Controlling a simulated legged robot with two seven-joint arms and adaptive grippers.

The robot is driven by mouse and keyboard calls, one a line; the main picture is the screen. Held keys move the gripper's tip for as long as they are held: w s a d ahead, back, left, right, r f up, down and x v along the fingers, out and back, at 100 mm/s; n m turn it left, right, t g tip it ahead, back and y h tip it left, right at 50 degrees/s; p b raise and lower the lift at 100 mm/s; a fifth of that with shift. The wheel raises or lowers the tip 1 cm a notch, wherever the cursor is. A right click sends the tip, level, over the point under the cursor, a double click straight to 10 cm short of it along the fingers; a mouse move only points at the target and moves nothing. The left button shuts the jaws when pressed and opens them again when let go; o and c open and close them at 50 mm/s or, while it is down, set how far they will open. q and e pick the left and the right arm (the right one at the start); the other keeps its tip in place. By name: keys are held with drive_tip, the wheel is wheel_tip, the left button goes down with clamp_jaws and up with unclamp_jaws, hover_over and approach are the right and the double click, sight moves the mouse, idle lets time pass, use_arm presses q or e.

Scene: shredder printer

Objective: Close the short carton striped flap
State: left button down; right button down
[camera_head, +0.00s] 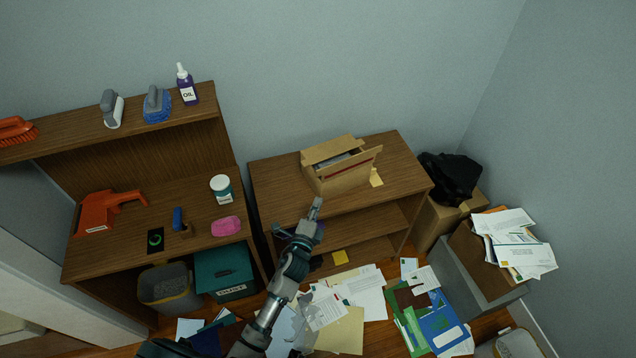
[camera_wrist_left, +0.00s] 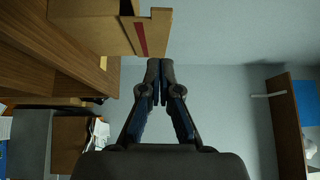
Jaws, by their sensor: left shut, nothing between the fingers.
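An open cardboard carton (camera_head: 340,180) stands on the low wooden cabinet at the back, with papers inside. One flap (camera_head: 366,157) stands up and leans outward along its right side. In the left wrist view the carton (camera_wrist_left: 95,22) is at the top left, and a flap with a red stripe (camera_wrist_left: 141,40) hangs at its edge. My left gripper (camera_head: 317,203) is in front of the carton's lower front face. Its fingers are shut and empty; in the left wrist view the fingertips (camera_wrist_left: 160,64) are just beside the striped flap, apparently apart from it. My right gripper is out of view.
A yellow note (camera_head: 376,179) lies by the carton on the cabinet top (camera_head: 275,180). A desk with a shelf (camera_head: 170,125) stands at left. Papers (camera_head: 360,290) cover the floor. A box with a black bag (camera_head: 452,178) and a full paper bin (camera_head: 475,265) stand at right.

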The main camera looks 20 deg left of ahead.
sight(320, 173)
use_arm(q)
drive_tip(key=w, duration=0.2)
drive_tip(key=w+a, duration=0.1)
drive_tip(key=w, duration=0.4)
drive_tip(key=shift+w+a+r, duration=0.2)
drive_tip(key=shift+w, duration=0.05)
drive_tip(key=shift+w+a, duration=0.4)
drive_tip(key=shift+w, duration=0.05)
drive_tip(key=shift+a, duration=0.2)
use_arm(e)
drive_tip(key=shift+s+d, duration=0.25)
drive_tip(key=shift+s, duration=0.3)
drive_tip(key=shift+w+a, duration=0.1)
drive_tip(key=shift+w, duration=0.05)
use_arm(q)
drive_tip(key=shift+p, duration=0.3)
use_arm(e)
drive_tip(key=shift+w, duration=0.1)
use_arm(q)
drive_tip(key=shift+w+r+p, duration=0.15)
drive_tip(key=shift+p, duration=0.25)
drive_tip(key=shift+n+g+p, duration=0.3)
drive_tip(key=shift+p, duration=0.15)
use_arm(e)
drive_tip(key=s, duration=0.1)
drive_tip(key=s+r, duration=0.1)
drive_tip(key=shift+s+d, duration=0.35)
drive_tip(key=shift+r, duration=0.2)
